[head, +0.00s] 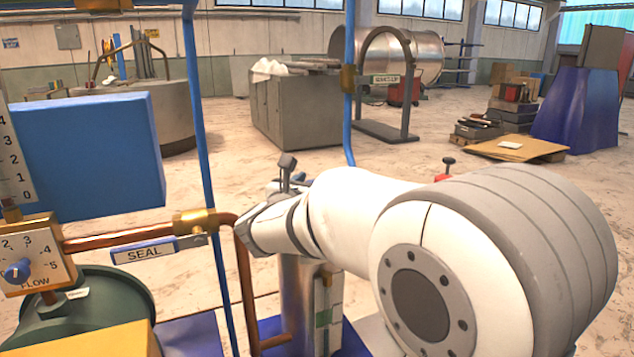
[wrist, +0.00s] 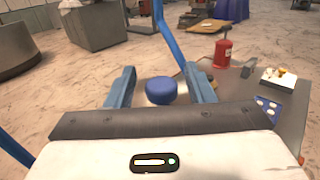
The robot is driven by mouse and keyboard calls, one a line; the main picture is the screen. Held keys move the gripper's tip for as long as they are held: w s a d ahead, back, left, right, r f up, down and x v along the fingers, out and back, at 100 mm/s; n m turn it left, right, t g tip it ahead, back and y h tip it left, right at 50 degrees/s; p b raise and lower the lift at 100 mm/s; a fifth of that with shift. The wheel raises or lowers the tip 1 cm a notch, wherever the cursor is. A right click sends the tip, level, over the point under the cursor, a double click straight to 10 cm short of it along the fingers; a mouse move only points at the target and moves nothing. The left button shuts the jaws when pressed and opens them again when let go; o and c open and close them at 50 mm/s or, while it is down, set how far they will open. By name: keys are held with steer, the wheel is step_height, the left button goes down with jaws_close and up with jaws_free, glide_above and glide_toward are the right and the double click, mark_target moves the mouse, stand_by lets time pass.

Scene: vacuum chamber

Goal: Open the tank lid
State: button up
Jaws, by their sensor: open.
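In the wrist view my gripper (wrist: 160,73) is open, with its two blue-grey fingers spread apart. A round blue knob (wrist: 160,91) shows between the fingers, above a grey surface; I cannot tell whether it belongs to the tank lid or whether a finger touches it. In the head view a silver upright cylinder (head: 297,290), perhaps the tank, stands behind my white arm. Its top is hidden by the arm, so no lid can be made out there. My gripper cannot be made out clearly in the head view.
A blue box (head: 88,155), a SEAL lever (head: 155,250), a FLOW dial (head: 28,268) and copper pipes (head: 140,234) crowd the left. In the wrist view a thin blue post (wrist: 170,45) rises beyond the fingers, and a red canister (wrist: 223,52) stands right of it.

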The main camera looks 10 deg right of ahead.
steer(key=shift+c, duration=0.5)
jaws_close()
